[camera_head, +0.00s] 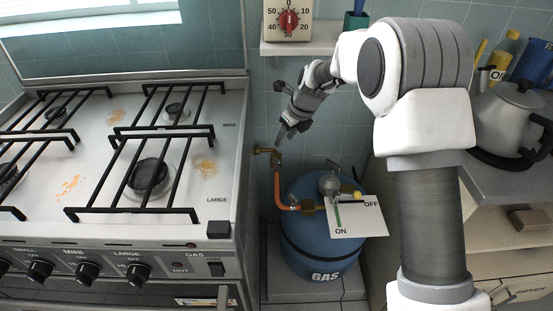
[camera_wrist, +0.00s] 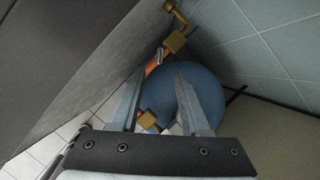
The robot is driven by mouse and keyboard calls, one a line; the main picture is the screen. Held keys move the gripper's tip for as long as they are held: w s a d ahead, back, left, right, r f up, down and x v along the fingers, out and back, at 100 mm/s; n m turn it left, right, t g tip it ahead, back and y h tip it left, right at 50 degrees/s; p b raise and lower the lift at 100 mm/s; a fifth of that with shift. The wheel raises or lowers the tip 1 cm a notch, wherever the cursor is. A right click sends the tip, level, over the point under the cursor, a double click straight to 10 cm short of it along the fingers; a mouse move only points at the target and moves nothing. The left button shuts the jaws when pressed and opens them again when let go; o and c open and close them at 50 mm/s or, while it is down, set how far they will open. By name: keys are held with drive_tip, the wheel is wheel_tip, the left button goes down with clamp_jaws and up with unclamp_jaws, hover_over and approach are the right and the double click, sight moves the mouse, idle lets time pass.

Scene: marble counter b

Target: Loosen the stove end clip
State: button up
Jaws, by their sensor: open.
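The orange gas hose (camera_head: 277,190) runs from a brass stove fitting (camera_head: 265,151) down to the blue gas cylinder (camera_head: 315,240). The brass fitting also shows at the top of the wrist view (camera_wrist: 176,40). Just below it, a small silvery clip (camera_wrist: 160,56) sits around the hose's upper end. My gripper (camera_head: 283,134) is above the fitting in the head view, pointing down. In the wrist view, my gripper (camera_wrist: 160,78) has its two fingers apart with nothing held. The clip lies just beyond the fingertips, apparently untouched. The hose is partly hidden behind the left finger.
The stove (camera_head: 130,160) stands close on the left, its side wall near the hose. A tiled wall is behind. An ON/OFF card (camera_head: 355,228) hangs at the cylinder valve. A kettle (camera_head: 512,115) is on the right.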

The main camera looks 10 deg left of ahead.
sight(274, 158)
drive_tip(key=b+x, duration=0.3)
drive_tip(key=x, duration=0.9)
drive_tip(key=shift+d+f, duration=0.1)
clamp_jaws()
